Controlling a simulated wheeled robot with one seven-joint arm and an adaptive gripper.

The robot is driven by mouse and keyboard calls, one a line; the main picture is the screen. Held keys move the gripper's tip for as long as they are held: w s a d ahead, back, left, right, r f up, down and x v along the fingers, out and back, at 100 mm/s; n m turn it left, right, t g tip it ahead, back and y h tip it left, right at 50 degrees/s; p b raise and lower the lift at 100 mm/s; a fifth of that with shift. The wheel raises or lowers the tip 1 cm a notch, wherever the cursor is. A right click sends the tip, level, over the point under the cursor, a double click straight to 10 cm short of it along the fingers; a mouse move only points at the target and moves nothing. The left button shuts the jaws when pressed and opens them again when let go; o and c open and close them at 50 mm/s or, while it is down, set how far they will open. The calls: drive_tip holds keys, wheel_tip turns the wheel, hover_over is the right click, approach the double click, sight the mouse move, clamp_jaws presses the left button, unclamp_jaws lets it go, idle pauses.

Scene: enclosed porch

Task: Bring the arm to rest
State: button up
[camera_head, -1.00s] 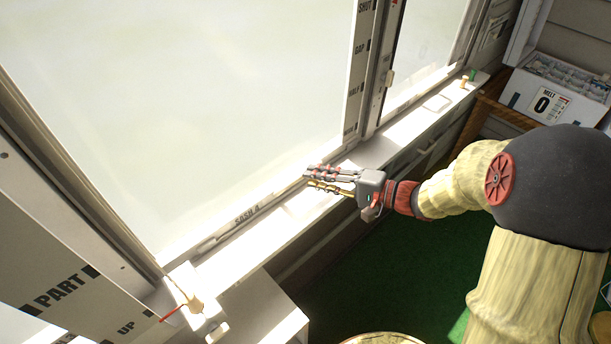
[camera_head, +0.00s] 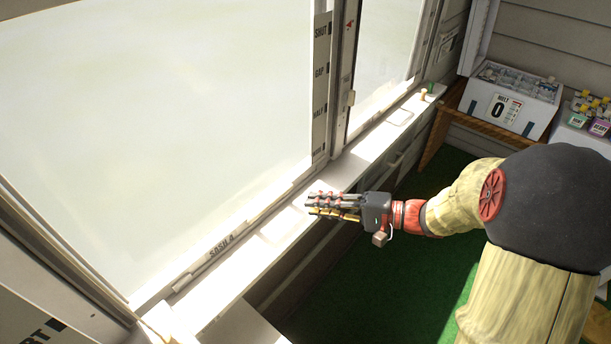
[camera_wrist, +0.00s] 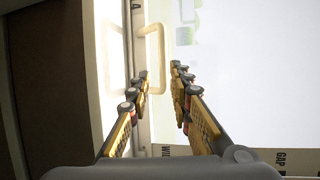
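My gripper (camera_head: 311,203) reaches left from the arm and hangs over or just above the sunlit window sill (camera_head: 262,255); the exact gap cannot be told. In the wrist view my gripper (camera_wrist: 160,82) has its two yellow-and-black fingers apart, with nothing held between them. A pale loop handle (camera_wrist: 152,55) shows beyond and between the fingers, on the window frame; whether a finger touches it is not clear.
A marked post (camera_head: 321,85) reads SHUT, GAP, HALF. Small items (camera_head: 424,95) stand at the sill's far end. A white box labelled "0" (camera_head: 505,108) sits on a wooden bench (camera_head: 440,130) at back right. Green floor (camera_head: 345,300) lies open below my arm.

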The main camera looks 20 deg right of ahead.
drive_tip(key=s+d+f+g+h+p, duration=0.1)
drive_tip(key=s+f+g+h, duration=0.25)
drive_tip(key=s, duration=0.35)
drive_tip(key=s+f+g+h, duration=0.3)
drive_tip(key=s+g, duration=0.1)
drive_tip(key=s, duration=0.4)
drive_tip(key=s+d+r+n+t+h+p, duration=0.1)
drive_tip(key=d+r+n+h, duration=0.15)
drive_tip(key=r, duration=0.25)
drive_tip(key=s+d+r+n+t+h+p, duration=0.1)
drive_tip(key=s+d+r+n+h+p, duration=0.1)
drive_tip(key=r+h, duration=0.3)
drive_tip(key=a+r+n+t+p, duration=0.1)
drive_tip(key=a+r+n+t, duration=0.1)
drive_tip(key=r, duration=0.7)
drive_tip(key=shift+a+r+n+y, duration=0.15)
drive_tip(key=shift+a+n+y, duration=0.35)
drive_tip(key=shift+a, duration=0.7)
